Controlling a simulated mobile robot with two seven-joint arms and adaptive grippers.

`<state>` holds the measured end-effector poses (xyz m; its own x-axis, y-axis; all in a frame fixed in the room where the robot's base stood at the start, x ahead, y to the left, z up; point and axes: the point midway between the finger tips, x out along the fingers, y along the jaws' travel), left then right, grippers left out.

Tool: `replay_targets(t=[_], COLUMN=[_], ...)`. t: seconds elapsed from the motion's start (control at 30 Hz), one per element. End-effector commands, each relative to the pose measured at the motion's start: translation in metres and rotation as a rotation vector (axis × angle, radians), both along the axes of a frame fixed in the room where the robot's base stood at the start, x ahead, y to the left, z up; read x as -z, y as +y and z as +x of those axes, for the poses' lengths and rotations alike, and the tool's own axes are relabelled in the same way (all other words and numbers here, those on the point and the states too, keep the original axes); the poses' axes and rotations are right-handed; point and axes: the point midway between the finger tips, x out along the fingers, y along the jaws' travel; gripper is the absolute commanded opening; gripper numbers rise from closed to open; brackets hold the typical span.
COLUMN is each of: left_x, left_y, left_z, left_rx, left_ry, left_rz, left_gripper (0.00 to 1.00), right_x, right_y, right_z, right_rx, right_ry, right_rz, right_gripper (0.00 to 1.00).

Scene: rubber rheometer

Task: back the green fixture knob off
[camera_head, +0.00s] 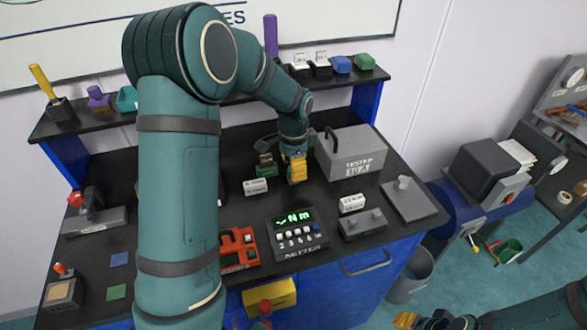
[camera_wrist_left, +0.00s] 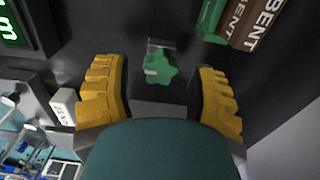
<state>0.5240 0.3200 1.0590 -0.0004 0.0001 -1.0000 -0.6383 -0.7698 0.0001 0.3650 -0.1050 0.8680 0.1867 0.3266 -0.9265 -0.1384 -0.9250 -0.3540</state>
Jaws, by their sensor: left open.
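The green fixture knob (camera_wrist_left: 160,68) is star-shaped with a pale mark on one side, and sits on a small grey fixture (camera_wrist_left: 158,106) in the left wrist view. My left gripper (camera_wrist_left: 155,80) is open, with one yellow finger on each side of the knob and a visible gap to both. In the head view my left gripper (camera_head: 296,170) points down at the bench's middle and hides the knob. My right gripper (camera_head: 432,321) shows only partly at the bottom edge of the head view, so its opening is unclear.
A grey tester box (camera_head: 350,154) stands right of the left gripper. Brown and green blocks (camera_head: 265,168) lie close on its left, and a white label block (camera_head: 255,186) is nearby. A meter with a green display (camera_head: 296,232) stands in front. The shelf (camera_head: 345,78) runs behind.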

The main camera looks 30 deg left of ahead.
Motion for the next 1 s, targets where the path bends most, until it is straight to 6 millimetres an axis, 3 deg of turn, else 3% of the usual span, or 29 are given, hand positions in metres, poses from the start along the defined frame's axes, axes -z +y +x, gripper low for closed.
replay_targets(t=[0.3, 0.47, 0.7, 1.0], left_x=[-0.001, -0.001, -0.001, -0.002], left_y=[0.000, 0.000, 0.000, 0.000], left_z=[0.000, 0.000, -0.001, -0.001], left_rx=[0.342, 0.417, 0.697, 0.912], left_ry=[-0.001, -0.001, 0.001, 0.001], left_rz=[-0.001, -0.001, -0.001, -0.001], left_gripper=[0.58, 0.58, 0.58, 0.58], right_x=[-0.003, -0.004, -0.012, -0.020], right_y=[0.000, 0.000, 0.000, 0.000], right_z=[0.000, 0.000, 0.000, 0.000], right_rx=[0.000, 0.000, 0.000, 0.000], right_ry=[0.000, 0.000, 0.000, 0.000], right_rz=[0.000, 0.000, 0.000, 0.000], right_gripper=[0.47, 0.47, 0.47, 0.47])
